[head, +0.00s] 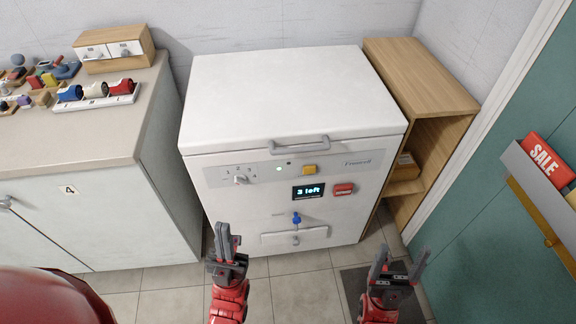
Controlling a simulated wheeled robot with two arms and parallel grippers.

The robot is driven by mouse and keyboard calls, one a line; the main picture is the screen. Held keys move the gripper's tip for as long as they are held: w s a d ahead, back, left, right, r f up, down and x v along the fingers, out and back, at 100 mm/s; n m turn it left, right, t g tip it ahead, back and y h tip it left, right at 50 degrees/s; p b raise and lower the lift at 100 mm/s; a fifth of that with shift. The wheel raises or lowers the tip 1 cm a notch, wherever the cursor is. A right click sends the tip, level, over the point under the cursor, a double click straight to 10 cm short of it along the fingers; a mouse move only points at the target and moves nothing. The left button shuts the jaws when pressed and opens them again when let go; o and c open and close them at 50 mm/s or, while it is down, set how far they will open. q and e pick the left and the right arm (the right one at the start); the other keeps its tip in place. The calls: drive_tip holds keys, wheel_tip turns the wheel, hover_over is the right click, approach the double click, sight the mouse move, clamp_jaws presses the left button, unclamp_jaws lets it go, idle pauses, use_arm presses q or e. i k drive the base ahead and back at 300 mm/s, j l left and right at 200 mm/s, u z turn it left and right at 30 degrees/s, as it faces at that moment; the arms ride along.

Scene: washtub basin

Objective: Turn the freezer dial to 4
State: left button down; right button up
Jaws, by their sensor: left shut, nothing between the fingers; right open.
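The white chest freezer (279,100) stands in the middle of the head view with its lid down. Its small grey dial (241,180) is on the upper left of the front panel, with tiny marks around it. I cannot tell which number the dial points at. My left gripper (228,238) is shut and empty, below the dial and apart from it, in front of the freezer's lower left. My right gripper (401,262) is open and empty, to the right of the freezer's lower front, near the wooden shelf.
A counter (140,125) stands left, a wooden shelf (420,75) right.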

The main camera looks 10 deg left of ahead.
sight(239, 179)
drive_tip(key=i+j, duration=0.1)
drive_tip(key=j, duration=1.2)
drive_tip(key=i+z, duration=0.05)
drive_tip(key=i, duration=0.05)
